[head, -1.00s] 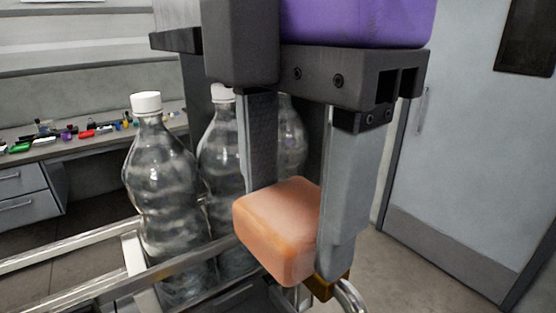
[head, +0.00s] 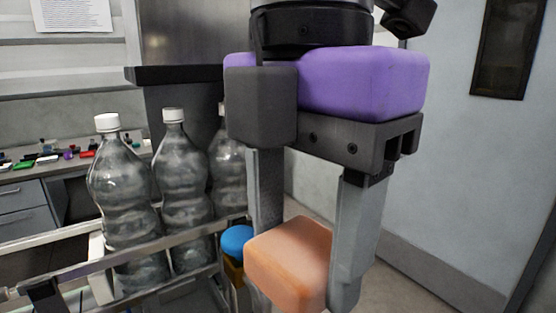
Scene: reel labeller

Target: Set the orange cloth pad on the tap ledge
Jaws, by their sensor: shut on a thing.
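The orange cloth pad (head: 288,258) is a soft-looking rounded block low in the middle of the head view. My gripper (head: 303,250) points down and is shut on the pad, with one finger on each side. The left finger's tip is partly hidden behind the pad. The pad hangs in front of a blue round cap or knob (head: 237,240) on a brownish-yellow body, which the pad partly covers. I cannot make out the tap ledge for certain.
Several clear bottles with white caps, one at the front left (head: 122,195), stand behind metal rails (head: 185,243) left of my gripper. A bench (head: 28,172) with small coloured items is at the far left. A pale door or wall panel (head: 470,150) is at right.

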